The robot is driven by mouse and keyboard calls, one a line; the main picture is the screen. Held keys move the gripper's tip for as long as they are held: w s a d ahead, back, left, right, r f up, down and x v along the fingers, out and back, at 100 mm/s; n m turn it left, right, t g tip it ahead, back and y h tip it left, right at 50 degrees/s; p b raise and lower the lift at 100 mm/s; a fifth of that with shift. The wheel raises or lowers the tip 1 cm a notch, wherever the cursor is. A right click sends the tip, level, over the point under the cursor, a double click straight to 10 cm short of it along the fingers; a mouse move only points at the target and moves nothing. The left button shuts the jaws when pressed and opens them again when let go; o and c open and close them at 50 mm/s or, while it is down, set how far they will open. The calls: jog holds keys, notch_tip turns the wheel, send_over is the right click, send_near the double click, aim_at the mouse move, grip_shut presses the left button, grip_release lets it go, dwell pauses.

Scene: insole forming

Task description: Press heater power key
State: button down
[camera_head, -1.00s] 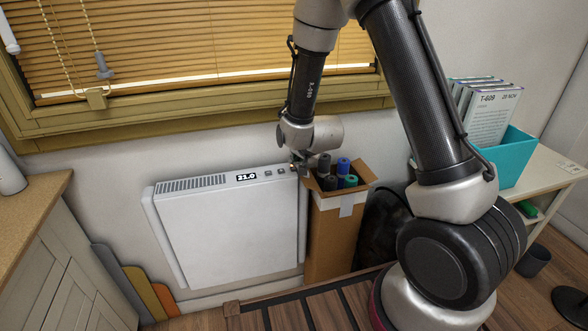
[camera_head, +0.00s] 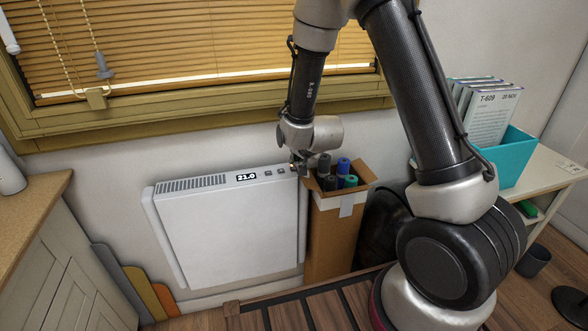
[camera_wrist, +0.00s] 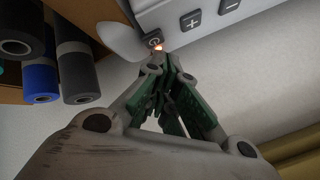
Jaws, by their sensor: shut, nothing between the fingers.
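The white heater (camera_head: 230,232) stands against the wall under the window. Its top panel has a display reading 21.0 (camera_head: 246,177) and small grey keys. In the wrist view the power key (camera_wrist: 154,41) is at the end of the panel, with an orange light beside it, next to the plus key (camera_wrist: 191,20) and the minus key (camera_wrist: 229,5). My gripper (camera_head: 297,167) is shut and empty, at the right end of the heater's top. In the wrist view its fingertips (camera_wrist: 157,58) are right at the power key and partly cover it. I cannot tell whether they touch it.
A cardboard box (camera_head: 332,240) with several dark, blue and green rolls (camera_head: 343,165) stands close right of the heater. A window with blinds (camera_head: 190,45) is above. A counter (camera_head: 30,215) is at the left, and a shelf with a teal bin (camera_head: 512,160) at the right.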

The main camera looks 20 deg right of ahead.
jog(key=shift+f, duration=0.15)
jog(key=shift+f, duration=0.3)
jog(key=shift+f, duration=0.15)
dwell(0.3)
jog(key=shift+r, duration=0.6)
notch_tip(320, 180, up, 6)
dwell(0.6)
